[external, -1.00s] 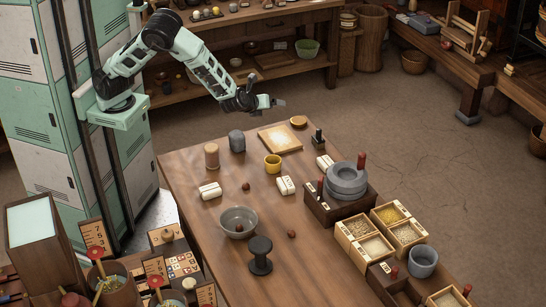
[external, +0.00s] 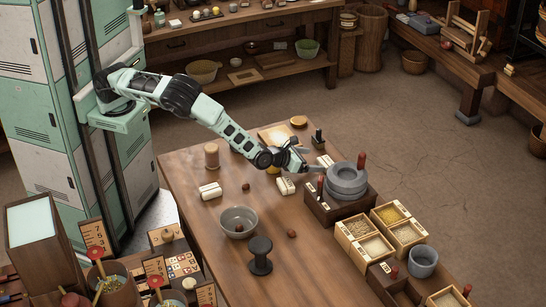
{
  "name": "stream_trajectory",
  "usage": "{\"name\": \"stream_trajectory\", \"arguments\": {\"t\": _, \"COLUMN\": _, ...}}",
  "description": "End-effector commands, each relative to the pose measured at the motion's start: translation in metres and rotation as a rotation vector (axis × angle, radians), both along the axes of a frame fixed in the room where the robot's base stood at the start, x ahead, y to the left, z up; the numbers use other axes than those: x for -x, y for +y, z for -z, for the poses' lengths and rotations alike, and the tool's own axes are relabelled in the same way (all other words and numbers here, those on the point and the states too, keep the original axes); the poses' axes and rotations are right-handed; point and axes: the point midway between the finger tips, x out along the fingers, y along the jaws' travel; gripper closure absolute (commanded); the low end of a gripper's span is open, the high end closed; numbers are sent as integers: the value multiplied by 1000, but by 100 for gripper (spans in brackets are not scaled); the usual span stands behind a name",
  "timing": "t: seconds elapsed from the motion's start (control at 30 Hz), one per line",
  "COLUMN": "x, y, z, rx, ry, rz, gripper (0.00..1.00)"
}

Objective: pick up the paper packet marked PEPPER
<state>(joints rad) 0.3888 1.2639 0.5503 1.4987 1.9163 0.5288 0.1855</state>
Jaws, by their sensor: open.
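Three small white paper packets lie on the wooden table (external: 190,240). One packet (external: 210,190) is at the left, one (external: 286,187) is in the middle, and one (external: 325,160) is farther back at the right. Their markings are too small to read, so I cannot tell which says PEPPER. My gripper (external: 308,160) is open and appears empty. In the picture it is just above the middle packet and left of the back right one. Its exact height over the table is unclear.
A grey quern (external: 347,181) in a dark wooden tray stands right of my gripper. My arm partly hides the yellow cup (external: 272,170) and a pale board (external: 277,135). A grey bowl (external: 238,222) and a black spool (external: 260,255) stand nearer the front.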

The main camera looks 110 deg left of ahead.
Motion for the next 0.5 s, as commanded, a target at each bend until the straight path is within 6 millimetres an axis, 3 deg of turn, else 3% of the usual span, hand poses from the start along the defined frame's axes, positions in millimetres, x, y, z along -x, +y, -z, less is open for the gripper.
{"name": "stream_trajectory", "arguments": {"t": 0.5, "x": -34, "y": 30, "z": 27, "rx": 1, "ry": -1, "rz": -2, "gripper": 11}}
